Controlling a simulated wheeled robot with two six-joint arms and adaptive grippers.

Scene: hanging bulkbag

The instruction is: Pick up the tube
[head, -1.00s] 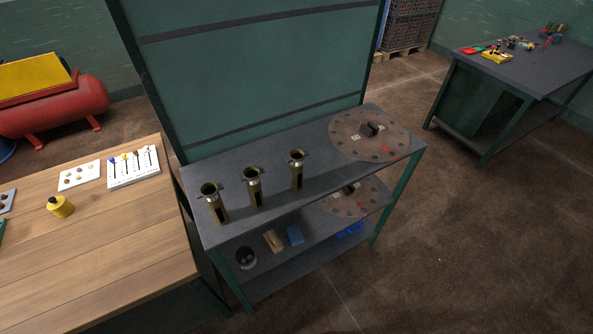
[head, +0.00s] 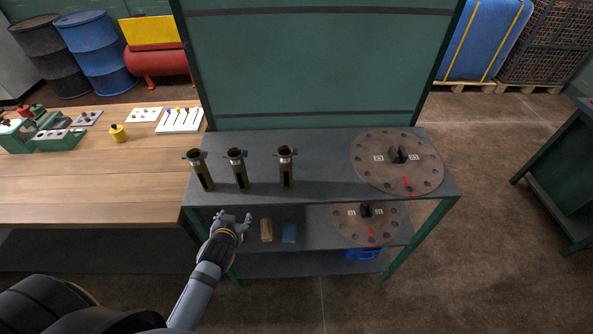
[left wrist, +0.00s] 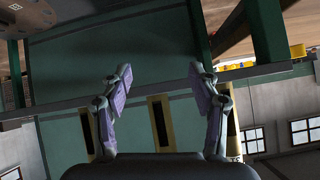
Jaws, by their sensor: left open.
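Three brass-coloured tubes with dark slots and metal collars stand upright on the shelf unit's grey top: the left tube (head: 203,173), the middle tube (head: 239,172) and the right tube (head: 286,169). My left gripper (head: 233,217) is open and empty, in front of the unit and below the top's front edge, under the left and middle tubes. In the left wrist view, which looks upside down, its fingers (left wrist: 160,75) are spread apart, and a slotted tube (left wrist: 160,122) shows between them, apart from both. My right gripper is not in view.
A slotted disc (head: 370,170) lies right on the top. The lower shelf holds a wooden block (head: 266,231), a blue block (head: 289,233) and another disc (head: 350,228). A wooden workbench (head: 95,185) stands left. A green panel (head: 320,65) rises behind.

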